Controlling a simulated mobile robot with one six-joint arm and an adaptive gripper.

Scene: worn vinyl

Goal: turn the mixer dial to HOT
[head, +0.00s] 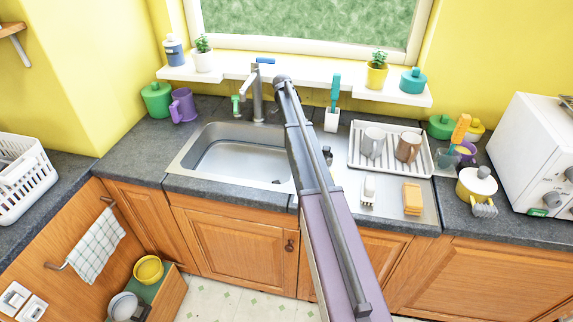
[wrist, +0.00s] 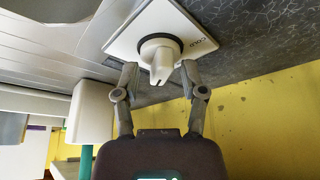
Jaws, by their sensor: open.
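The mixer dial (wrist: 163,62) shows in the wrist view as a white knob with a narrow grip, set in a dark ring on a white square plate (wrist: 122,44). The grip's narrow end points down in the picture, towards my palm. Small dark lettering on the plate, right of the knob, looks like COLD; no HOT mark is readable. My gripper (wrist: 160,74) is open, one finger on each side of the knob. I cannot tell whether either finger touches it. In the head view my arm hides the dial and most of my gripper.
A white holder (head: 332,121) with a teal brush stands close to the arm; it also shows in the wrist view (wrist: 89,112). The sink (head: 238,158) and tap (head: 257,95) are left. A dish rack (head: 361,165) with mugs, a white brush and a sponge (head: 412,199) are right.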

